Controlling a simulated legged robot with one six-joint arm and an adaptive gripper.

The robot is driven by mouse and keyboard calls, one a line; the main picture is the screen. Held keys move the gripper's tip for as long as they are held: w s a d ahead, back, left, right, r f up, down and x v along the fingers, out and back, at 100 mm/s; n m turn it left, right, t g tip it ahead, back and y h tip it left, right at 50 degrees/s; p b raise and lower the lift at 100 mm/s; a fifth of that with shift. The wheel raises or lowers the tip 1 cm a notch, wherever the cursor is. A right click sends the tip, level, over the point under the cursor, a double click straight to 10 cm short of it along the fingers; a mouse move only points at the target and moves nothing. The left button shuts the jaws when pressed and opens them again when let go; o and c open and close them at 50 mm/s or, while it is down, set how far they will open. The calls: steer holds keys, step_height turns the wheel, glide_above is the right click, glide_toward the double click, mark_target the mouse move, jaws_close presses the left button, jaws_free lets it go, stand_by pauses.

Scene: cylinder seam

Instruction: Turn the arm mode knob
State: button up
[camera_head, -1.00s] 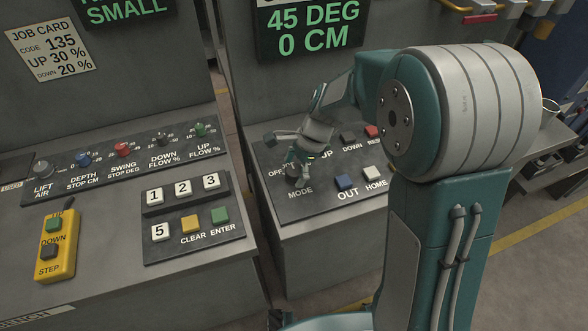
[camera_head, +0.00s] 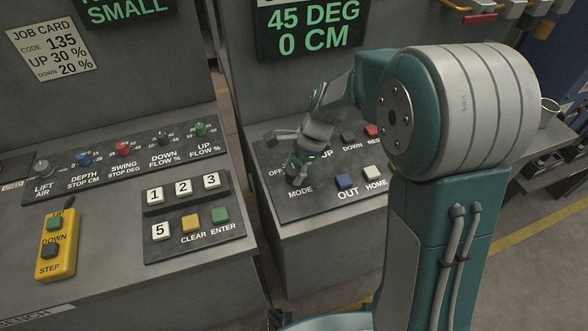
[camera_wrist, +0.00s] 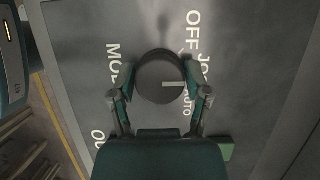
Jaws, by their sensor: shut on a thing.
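The arm mode knob (camera_wrist: 158,72) is a dark round knob with a white pointer line, seen from above in the wrist view. The line points right in that view, toward the JOG and AUTO lettering. My gripper (camera_wrist: 160,92) has one finger on each side of the knob and is shut on it. In the head view my gripper (camera_head: 297,172) is over the panel just above the word MODE, and it hides most of the knob.
A keypad (camera_head: 190,225) and a yellow pendant (camera_head: 55,245) are at left. A display (camera_head: 310,30) reads 45 DEG, 0 CM.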

steer(key=shift+w+n, duration=0.1)
steer(key=shift+n, duration=0.2)
steer(key=n+g+h, duration=0.1)
steer(key=n, duration=0.2)
steer(key=shift+n+g+h, duration=0.3)
steer(key=shift+n+g, duration=0.05)
steer(key=shift+n, duration=0.9)
steer(key=shift+n+g+h, duration=0.3)
steer(key=shift+n+g, duration=0.05)
steer(key=shift+n, duration=0.9)
steer(key=o, duration=1.2)
